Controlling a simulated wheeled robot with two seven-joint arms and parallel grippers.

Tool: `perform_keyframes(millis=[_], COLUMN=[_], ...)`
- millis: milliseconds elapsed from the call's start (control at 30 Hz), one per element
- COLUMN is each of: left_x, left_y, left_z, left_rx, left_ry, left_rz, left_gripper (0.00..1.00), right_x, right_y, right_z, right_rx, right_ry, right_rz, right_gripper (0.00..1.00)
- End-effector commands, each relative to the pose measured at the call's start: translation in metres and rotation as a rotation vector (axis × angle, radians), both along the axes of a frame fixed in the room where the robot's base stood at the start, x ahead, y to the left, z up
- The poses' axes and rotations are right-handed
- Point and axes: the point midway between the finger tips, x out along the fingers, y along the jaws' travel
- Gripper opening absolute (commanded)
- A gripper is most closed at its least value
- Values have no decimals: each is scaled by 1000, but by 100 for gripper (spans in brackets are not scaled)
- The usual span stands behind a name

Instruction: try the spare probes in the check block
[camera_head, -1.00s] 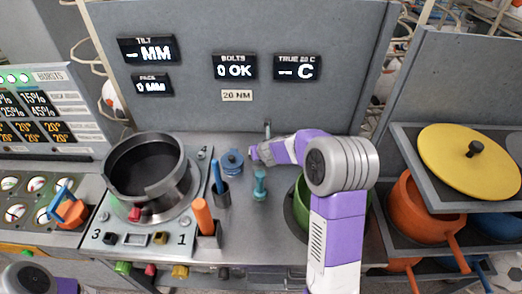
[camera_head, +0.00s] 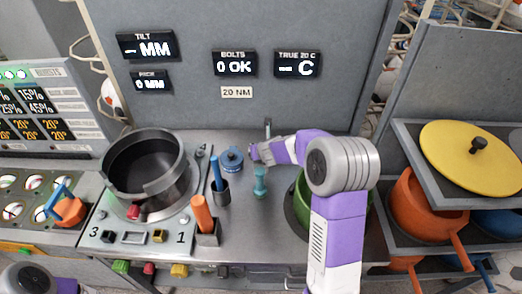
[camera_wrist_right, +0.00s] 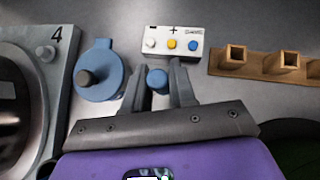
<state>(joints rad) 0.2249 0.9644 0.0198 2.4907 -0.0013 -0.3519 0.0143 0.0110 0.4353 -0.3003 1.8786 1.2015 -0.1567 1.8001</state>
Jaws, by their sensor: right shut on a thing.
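My right gripper (camera_wrist_right: 158,82) is shut on a small blue round-topped piece (camera_wrist_right: 157,77), likely a probe, seen from above between its fingers. Its lower end is hidden. In the head view the right gripper (camera_head: 252,152) is at the back of the bench, just right of a blue round pot (camera_head: 231,161). A brown block with square sockets (camera_wrist_right: 268,64) lies to the right in the wrist view, apart from the gripper; I cannot tell whether it is the check block. My left gripper is out of view.
A white button box (camera_wrist_right: 173,44) stands just beyond my right fingers. The blue pot with a grey knob (camera_wrist_right: 100,77) is close on the left. A teal post (camera_head: 261,182), a dark cup with a blue rod (camera_head: 220,192) and an orange-handled tool (camera_head: 202,213) stand nearer the front.

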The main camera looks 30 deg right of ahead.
Motion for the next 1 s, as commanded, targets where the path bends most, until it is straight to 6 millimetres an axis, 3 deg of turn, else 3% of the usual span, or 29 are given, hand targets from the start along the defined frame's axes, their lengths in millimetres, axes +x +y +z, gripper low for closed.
perform_keyframes(millis=[33, 233, 567, 1000], left_x=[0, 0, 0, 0], left_y=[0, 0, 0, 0], left_z=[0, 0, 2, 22], left_rx=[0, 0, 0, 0], left_ry=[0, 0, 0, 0], left_rz=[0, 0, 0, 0], left_gripper=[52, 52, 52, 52], right_x=[-1, -1, -4, -47], right_y=[0, 0, 1, 14], right_z=[-3, -2, 2, 49], right_rx=[2, 1, 1, 2], right_ry=[6, 5, 3, 2], right_rz=[0, 1, 0, 1], right_gripper=[27, 55, 55, 55])
